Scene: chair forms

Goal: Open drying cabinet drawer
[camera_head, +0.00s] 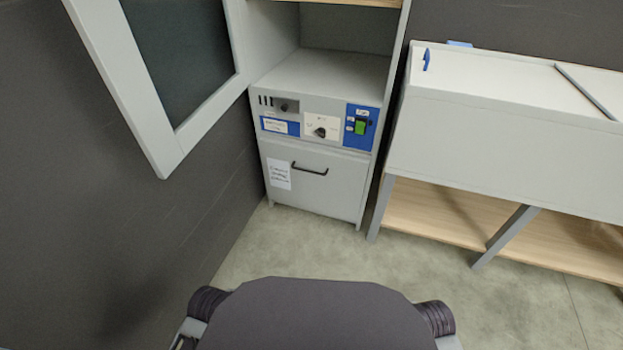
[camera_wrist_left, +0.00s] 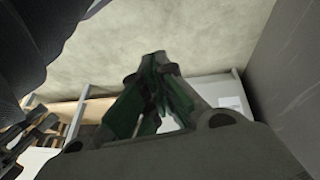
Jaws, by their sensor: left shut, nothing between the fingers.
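The drying cabinet (camera_head: 330,72) stands ahead, with a panel of knobs and a green switch. Below the panel is its grey drawer (camera_head: 318,180), with a black bar handle (camera_head: 310,169) and a white paper label (camera_head: 279,174) on the left. The drawer front looks flush with the cabinet, so it appears closed. My left gripper (camera_wrist_left: 155,62) shows only in the left wrist view. Its fingertips are together with nothing between them, apart from the cabinet front. In that view the fingers hide part of the cabinet.
The cabinet's upper door (camera_head: 170,140) hangs open at the left, near a dark wall (camera_head: 130,230). A white bench unit (camera_head: 500,125) with a wooden lower shelf (camera_head: 450,215) stands at the right. The floor (camera_head: 330,245) before the drawer is clear.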

